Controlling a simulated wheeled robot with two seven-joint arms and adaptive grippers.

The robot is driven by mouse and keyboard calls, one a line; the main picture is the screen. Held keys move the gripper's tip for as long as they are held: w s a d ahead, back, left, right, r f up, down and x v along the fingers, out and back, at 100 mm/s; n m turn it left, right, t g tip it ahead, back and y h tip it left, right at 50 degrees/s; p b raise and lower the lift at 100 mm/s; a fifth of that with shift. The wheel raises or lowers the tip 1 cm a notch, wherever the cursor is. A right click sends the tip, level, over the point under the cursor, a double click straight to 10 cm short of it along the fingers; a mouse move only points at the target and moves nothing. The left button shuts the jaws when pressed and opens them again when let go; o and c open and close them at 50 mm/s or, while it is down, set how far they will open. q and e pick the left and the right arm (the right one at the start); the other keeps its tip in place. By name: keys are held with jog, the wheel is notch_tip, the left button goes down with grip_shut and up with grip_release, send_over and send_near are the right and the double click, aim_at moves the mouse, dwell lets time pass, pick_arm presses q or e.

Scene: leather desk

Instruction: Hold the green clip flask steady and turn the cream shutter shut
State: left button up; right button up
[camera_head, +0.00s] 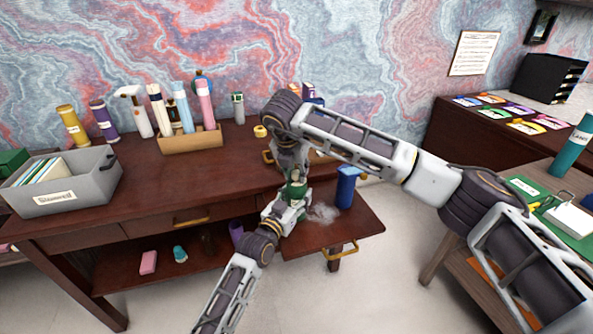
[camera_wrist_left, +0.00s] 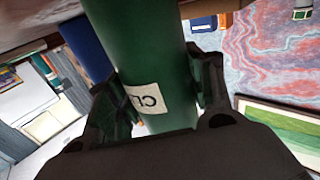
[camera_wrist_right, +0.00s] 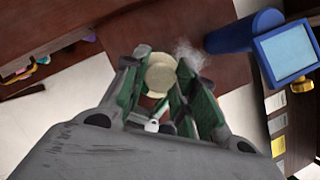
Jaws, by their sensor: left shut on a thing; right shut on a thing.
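The green clip flask (camera_head: 295,189) is upright above the pulled-out leaf of the desk; its base is hidden. My left gripper (camera_head: 288,208) is shut around its body. In the left wrist view the flask (camera_wrist_left: 142,50) is a green cylinder with a white label, between both fingers. My right gripper (camera_head: 293,170) comes down on the flask's top from above. In the right wrist view the cream shutter (camera_wrist_right: 160,74) is a pale round piece between the tips of my right gripper (camera_wrist_right: 158,88), which is shut on it. The shutter is hidden in the head view.
A blue device (camera_head: 346,186) stands close right of the flask on the pulled-out leaf (camera_head: 345,222). Pale mist hangs between them. A wooden rack (camera_head: 190,141) of bottles and a grey file box (camera_head: 66,188) stand on the desktop. My right arm spans the space above the leaf.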

jog(key=shift+m, duration=0.6)
jog(key=shift+h, duration=0.3)
jog(key=o, duration=1)
jog(key=shift+w+v, duration=0.1)
jog(key=shift+v, duration=2.9)
jog(key=shift+w+v, duration=0.15)
jog(key=shift+v, duration=2.85)
jog(key=shift+r, duration=0.1)
